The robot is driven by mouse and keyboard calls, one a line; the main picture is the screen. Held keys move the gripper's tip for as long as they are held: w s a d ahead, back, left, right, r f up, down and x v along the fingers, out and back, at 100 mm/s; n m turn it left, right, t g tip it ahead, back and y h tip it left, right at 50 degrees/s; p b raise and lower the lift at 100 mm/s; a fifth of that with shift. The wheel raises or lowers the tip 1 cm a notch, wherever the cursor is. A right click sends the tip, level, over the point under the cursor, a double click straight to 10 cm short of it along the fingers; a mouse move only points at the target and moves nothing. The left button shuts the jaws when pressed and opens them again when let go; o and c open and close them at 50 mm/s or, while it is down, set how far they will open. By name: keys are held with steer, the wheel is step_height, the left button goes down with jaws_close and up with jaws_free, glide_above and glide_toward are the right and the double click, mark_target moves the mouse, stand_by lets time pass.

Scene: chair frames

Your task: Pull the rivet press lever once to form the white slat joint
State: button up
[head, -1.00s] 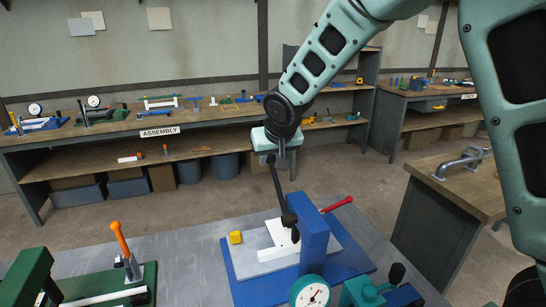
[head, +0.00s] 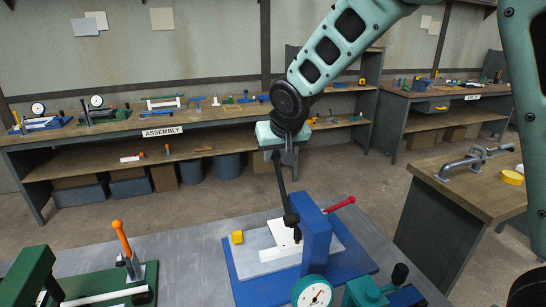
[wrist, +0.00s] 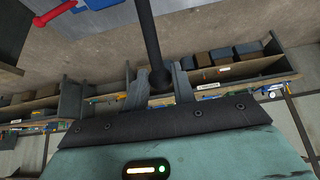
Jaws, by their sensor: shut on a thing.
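The blue press (head: 314,235) stands on a blue base at the front of the grey bench. Its long black lever (head: 281,181) rises from a pivot at the column, leaning slightly left. My gripper (head: 285,157) is shut on the lever's upper end. In the wrist view, the fingers (wrist: 160,84) close around the knobbed end of the black lever (wrist: 149,35). The white slat joint (head: 282,234) lies on a pale plate beside the column, partly hidden by it.
A red handle (head: 341,203) sticks out right of the column. A yellow block (head: 237,237) sits on the left of the base. A dial gauge (head: 316,292) is in front. A green fixture with an orange handle (head: 122,239) stands left. The wooden side table (head: 459,190) is at right.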

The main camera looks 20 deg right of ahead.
steer(key=shift+v, duration=0.85)
steer(key=shift+s, duration=0.15)
steer(key=shift+s+r+b, duration=0.15)
steer(key=shift+s+r, duration=0.15)
steer(key=shift+s, duration=0.3)
steer(key=shift+s+r+b, duration=0.2)
steer(key=shift+s+r, duration=0.1)
steer(key=shift+s, duration=0.3)
steer(key=shift+s+r+b, duration=0.15)
steer(key=shift+s+r, duration=0.2)
steer(key=shift+s, duration=0.3)
steer(key=o, duration=0.9)
steer(key=shift+r, duration=0.1)
steer(key=b+v, duration=0.2)
steer(key=v, duration=1.5)
steer(key=s+a+f+n+g, duration=0.2)
steer(key=s+f, duration=0.5)
steer(key=f, duration=0.1)
steer(key=s+a+f+n+g, duration=0.2)
steer(key=s+f+n, duration=0.1)
steer(key=s+f, duration=0.4)
steer(key=s+a+f+n+g, duration=0.2)
steer(key=s+f, duration=0.5)
steer(key=f, duration=0.2)
steer(key=shift+a+f+n+g+y, duration=0.15)
steer(key=shift+f+n+g+y, duration=0.15)
steer(key=shift+n, duration=0.1)
